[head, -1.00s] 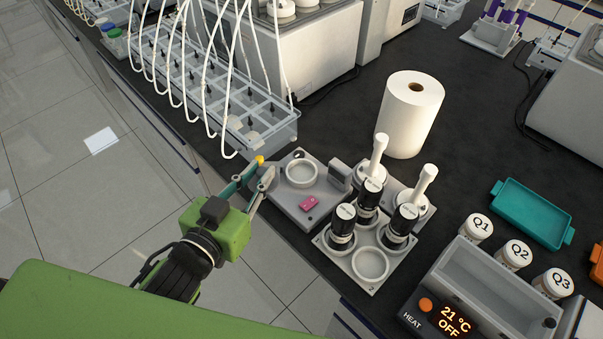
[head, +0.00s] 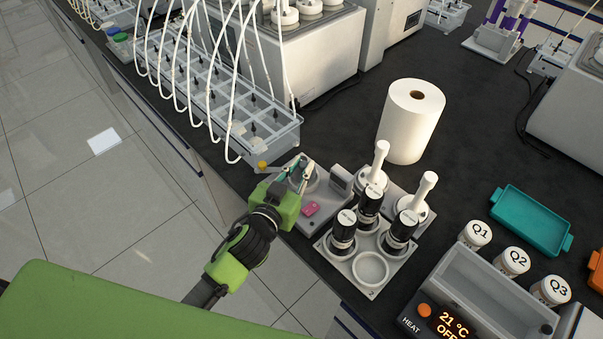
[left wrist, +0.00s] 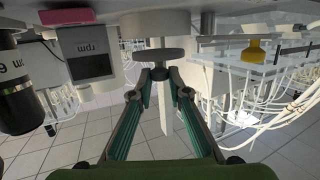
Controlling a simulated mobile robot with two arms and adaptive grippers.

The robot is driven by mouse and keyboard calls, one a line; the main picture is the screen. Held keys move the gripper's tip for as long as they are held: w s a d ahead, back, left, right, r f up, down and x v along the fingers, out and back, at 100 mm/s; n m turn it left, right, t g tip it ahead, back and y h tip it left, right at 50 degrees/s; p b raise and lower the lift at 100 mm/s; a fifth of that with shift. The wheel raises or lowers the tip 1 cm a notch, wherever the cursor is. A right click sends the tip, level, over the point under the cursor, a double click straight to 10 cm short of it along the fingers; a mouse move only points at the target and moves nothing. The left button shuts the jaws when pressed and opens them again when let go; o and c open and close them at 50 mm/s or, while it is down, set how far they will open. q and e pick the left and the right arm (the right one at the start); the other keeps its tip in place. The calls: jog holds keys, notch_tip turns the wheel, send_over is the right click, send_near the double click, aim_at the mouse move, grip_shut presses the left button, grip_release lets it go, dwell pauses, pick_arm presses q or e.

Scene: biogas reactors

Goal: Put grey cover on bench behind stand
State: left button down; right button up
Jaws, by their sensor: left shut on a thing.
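The grey cover (left wrist: 158,55) is a round disc, seen nearly edge-on in the left wrist view. My left gripper (head: 299,172) is shut on it, with the fingertips (left wrist: 160,75) at its middle. The cover is close to the round holder (left wrist: 147,22) of the grey device (head: 285,205); I cannot tell whether they touch. In the head view the gripper hides much of the cover. The grey stand (head: 350,277) with several black-capped bottles is to the right of the device. My right gripper is not in view.
A paper roll (head: 411,120) and two white-handled pieces (head: 380,160) stand behind the stand. A clear tubed rack (head: 270,145) is left. Dark bench (head: 465,120) is free right of the roll.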

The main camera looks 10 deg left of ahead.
aim_at(299, 179)
pick_arm(q)
notch_tip(299, 179, down, 2)
jog(key=shift+w+d+f+p, duration=0.1)
jog(key=shift+w+f+p, duration=0.1)
jog(key=shift+p, duration=0.15)
jog(key=shift+s+f, duration=0.25)
jog(key=shift+f, duration=0.25)
jog(key=c, duration=2.2)
grip_release()
jog(key=shift+f, duration=0.1)
jog(key=shift+o, duration=1.4)
jog(key=shift+w, duration=0.2)
